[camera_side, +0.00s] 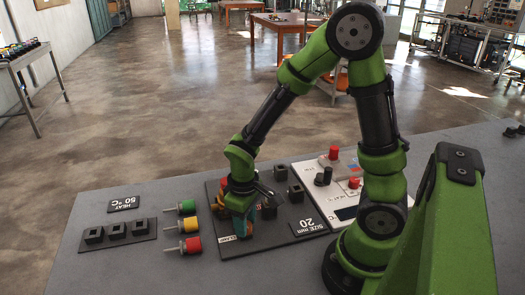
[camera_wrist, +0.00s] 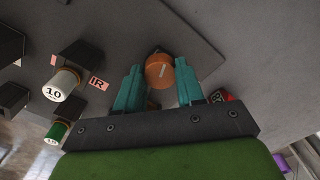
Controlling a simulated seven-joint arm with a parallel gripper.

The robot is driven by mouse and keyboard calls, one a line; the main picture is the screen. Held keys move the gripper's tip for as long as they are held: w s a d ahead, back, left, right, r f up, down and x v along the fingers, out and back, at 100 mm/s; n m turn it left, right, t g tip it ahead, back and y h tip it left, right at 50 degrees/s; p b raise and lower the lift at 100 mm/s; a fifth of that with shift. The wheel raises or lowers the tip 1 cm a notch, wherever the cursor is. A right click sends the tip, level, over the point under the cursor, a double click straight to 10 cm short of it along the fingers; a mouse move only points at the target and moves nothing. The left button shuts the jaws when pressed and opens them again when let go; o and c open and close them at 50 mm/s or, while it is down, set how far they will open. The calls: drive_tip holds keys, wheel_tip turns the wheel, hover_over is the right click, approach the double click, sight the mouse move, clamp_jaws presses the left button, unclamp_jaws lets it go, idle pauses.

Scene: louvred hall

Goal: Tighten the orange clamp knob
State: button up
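The orange clamp knob (camera_wrist: 159,71) is round, with a pale line across its face, in the wrist view. It lies between the tips of my gripper's two teal fingers (camera_wrist: 160,76). The fingers are apart, one on each side of the knob, with a narrow gap on the left; contact on the right is hard to tell. In the side view my gripper (camera_side: 240,224) points down over the dark board (camera_side: 285,238), near its front left label. There the gripper mostly hides the knob.
Green, yellow and red plugs (camera_side: 189,225) lie left of the board. A strip with several black sockets (camera_side: 117,232) is farther left. A white panel with red buttons (camera_side: 312,174) stands right. In the wrist view, a white cylinder marked 10 (camera_wrist: 61,84) is at left and a red part (camera_wrist: 222,95) at right.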

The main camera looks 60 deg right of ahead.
drive_tip(key=shift+c, duration=1.4)
drive_tip(key=m, duration=0.4)
drive_tip(key=o, duration=1)
drive_tip(key=shift+o, duration=0.2)
drive_tip(key=shift+r, duration=0.1)
wheel_tip(320, 180, up, 17)
drive_tip(key=shift+w, duration=0.1)
